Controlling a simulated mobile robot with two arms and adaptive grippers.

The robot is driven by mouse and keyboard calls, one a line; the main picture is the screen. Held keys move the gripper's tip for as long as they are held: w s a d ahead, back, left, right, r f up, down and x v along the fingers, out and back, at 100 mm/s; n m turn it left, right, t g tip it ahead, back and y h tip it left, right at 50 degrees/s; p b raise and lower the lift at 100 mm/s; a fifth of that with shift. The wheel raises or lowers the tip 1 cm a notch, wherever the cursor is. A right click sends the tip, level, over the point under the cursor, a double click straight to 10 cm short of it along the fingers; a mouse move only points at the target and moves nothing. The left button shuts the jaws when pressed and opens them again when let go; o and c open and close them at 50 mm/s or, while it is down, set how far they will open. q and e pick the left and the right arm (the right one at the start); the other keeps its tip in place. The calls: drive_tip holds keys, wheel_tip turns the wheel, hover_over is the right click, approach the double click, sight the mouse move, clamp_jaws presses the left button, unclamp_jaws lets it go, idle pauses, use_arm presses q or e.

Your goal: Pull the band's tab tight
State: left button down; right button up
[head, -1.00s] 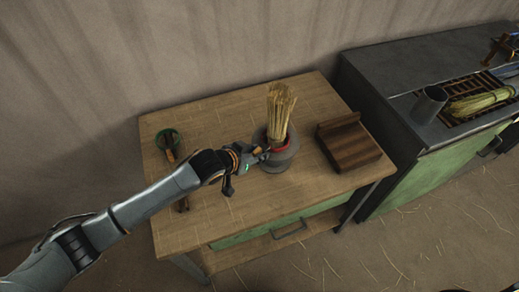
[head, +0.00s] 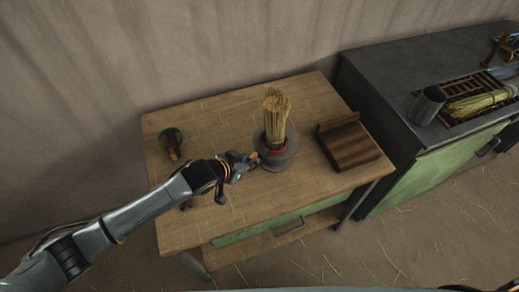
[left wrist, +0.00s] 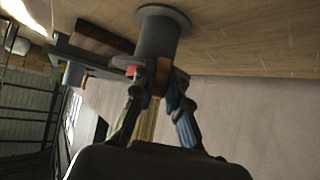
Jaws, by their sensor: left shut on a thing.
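A bundle of straw (head: 276,104) stands upright in a round grey holder (head: 283,160) on the wooden table. A red band (head: 277,151) goes around the straw low down, just above the holder; a bit of red also shows in the left wrist view (left wrist: 132,70). My left gripper (head: 256,159) is at the left side of the holder, shut on the band's tab. In the left wrist view an orange-brown piece, seemingly the tab (left wrist: 156,86), shows between the fingers. The fingers hide much of the band and straw there. My right gripper is not in view.
A wooden block with a raised back edge (head: 347,143) lies right of the holder. A green-rimmed round item (head: 171,143) is at the table's left. A dark bench (head: 385,83) with a metal cup (head: 427,105) and straw (head: 477,104) stands to the right.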

use_arm(q)
drive_tip(key=shift+s+a+r+p, duration=0.15)
drive_tip(key=shift+s+a+p, duration=0.15)
drive_tip(key=shift+s+a, duration=0.15)
drive_tip(key=shift+s+a+p, duration=0.45)
drive_tip(key=shift+s+p, duration=0.05)
drive_tip(key=shift+s, duration=0.15)
drive_tip(key=shift+a, duration=0.1)
drive_tip(key=shift+s+a+p, duration=0.4)
drive_tip(key=shift+s, duration=0.1)
drive_tip(key=c, duration=0.9)
unclamp_jaws()
